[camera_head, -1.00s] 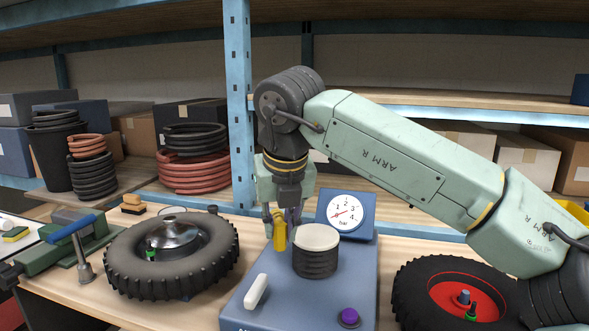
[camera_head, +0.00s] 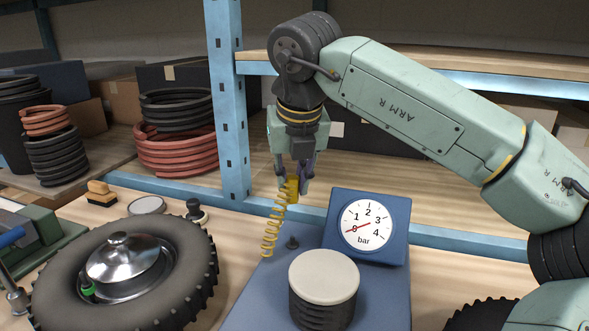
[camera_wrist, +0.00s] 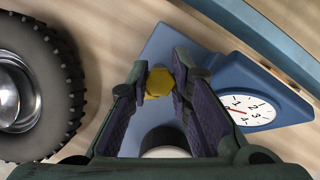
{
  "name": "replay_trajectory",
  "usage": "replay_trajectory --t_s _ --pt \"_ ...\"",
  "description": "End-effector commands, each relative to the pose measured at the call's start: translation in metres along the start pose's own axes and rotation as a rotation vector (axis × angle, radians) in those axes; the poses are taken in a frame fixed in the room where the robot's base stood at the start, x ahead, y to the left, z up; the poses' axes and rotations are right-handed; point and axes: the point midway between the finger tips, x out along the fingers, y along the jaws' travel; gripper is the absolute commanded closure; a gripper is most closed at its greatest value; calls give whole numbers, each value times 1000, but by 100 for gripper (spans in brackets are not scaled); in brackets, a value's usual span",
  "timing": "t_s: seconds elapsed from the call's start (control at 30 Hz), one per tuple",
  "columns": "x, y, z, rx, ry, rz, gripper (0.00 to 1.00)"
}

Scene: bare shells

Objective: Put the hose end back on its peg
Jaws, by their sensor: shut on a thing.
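My gripper (camera_head: 292,186) is shut on the yellow hose end (camera_head: 291,188) and holds it above the back of the blue pump unit (camera_head: 259,298). A yellow coiled hose (camera_head: 273,226) hangs down from it to the left. A small dark peg (camera_head: 293,242) stands on the unit's top, below the hose end and apart from it. In the wrist view the yellow hose end (camera_wrist: 159,82) sits between the two finger pads, over the blue unit (camera_wrist: 180,45); the peg does not show there.
A gauge box (camera_head: 366,226) stands at the unit's back right. A ribbed black cylinder with a pale top (camera_head: 323,277) stands in front of the peg. A tyre (camera_head: 65,290) lies on the left, and a blue shelf post (camera_head: 227,110) rises behind.

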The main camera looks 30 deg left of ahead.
Motion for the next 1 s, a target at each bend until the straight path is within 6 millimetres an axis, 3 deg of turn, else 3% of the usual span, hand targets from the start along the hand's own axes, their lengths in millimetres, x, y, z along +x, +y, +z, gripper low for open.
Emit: replay_trajectory --t_s 0.7,1.0 --pt "50 1 -20 0 0 1 100" --pt "53 1 -22 0 -1 0 100"
